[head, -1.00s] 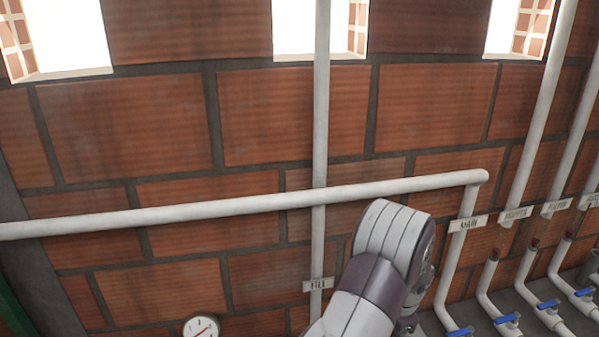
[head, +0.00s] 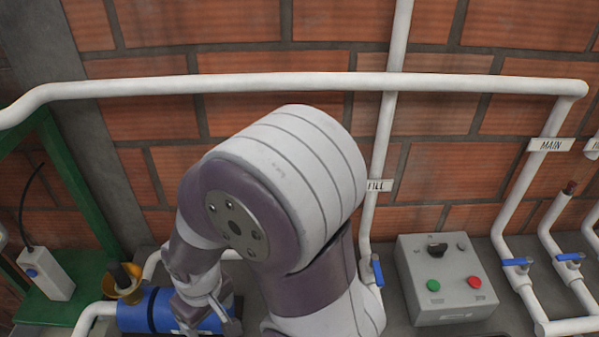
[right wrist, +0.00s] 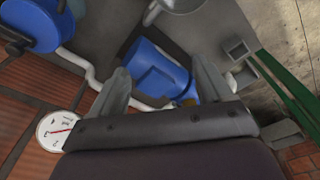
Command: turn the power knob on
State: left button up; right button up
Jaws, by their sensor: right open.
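A grey control box (head: 447,283) is at the lower right of the head view. It has a black knob (head: 437,248) on top, with a green button (head: 433,285) and a red button (head: 474,282) below it. I cannot read any label by the knob, nor tell its setting for sure. My right gripper (head: 207,322) is well left of the box, in front of a blue motor. In the right wrist view its two fingers (right wrist: 160,78) are apart with nothing held between them. The box does not show in that view. My left gripper is not in view.
The blue motor (head: 160,308) and a yellow cup-like part (head: 128,285) stand at left. The white FILL pipe (head: 377,222) with a blue valve handle (head: 377,270) rises between my arm and the box. The MAIN pipe (head: 520,200) stands right of the box. A gauge (right wrist: 58,131) shows in the wrist view.

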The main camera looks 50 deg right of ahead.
aim_at(437, 251)
jog(key=z, duration=0.5)
jog(key=l+z, duration=0.15)
jog(key=z, duration=0.3)
jog(key=k+l+z, duration=0.1)
jog(key=z, duration=0.9)
